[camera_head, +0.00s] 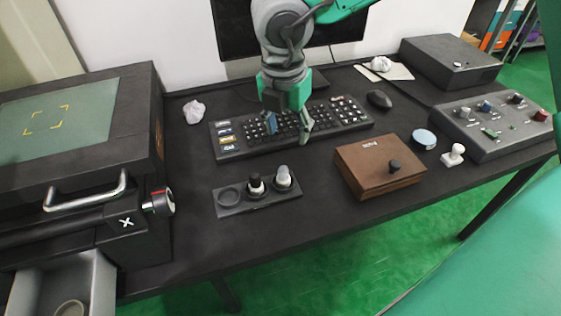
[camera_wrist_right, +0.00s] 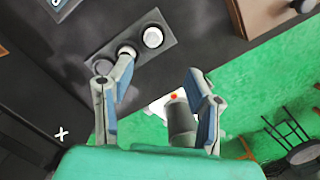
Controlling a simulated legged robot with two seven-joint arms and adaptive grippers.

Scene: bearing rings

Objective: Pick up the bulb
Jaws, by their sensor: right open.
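A dark tray (camera_head: 222,211) holds two bulb-like pieces, one with a black top (camera_head: 255,183) in the middle place and a white one (camera_head: 283,177) on the right. The left place is empty. I cannot tell which is the bulb. The tray also shows in the wrist view (camera_wrist_right: 165,49), at upper left. My right gripper (camera_head: 288,134) is open, points down and overlaps the keyboard in the head view. In the wrist view its fingers (camera_wrist_right: 160,72) are spread, and a grey cylinder I cannot identify shows between them. My left gripper is not in view.
The keyboard (camera_head: 345,117) lies behind the tray. A brown box (camera_head: 372,172) stands to its right, with a round blue-topped piece (camera_head: 424,139) and a white stamp-like piece (camera_head: 454,154) beyond. A dark cabinet (camera_head: 139,188) with a handle stands left. The tabletop around the tray is clear.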

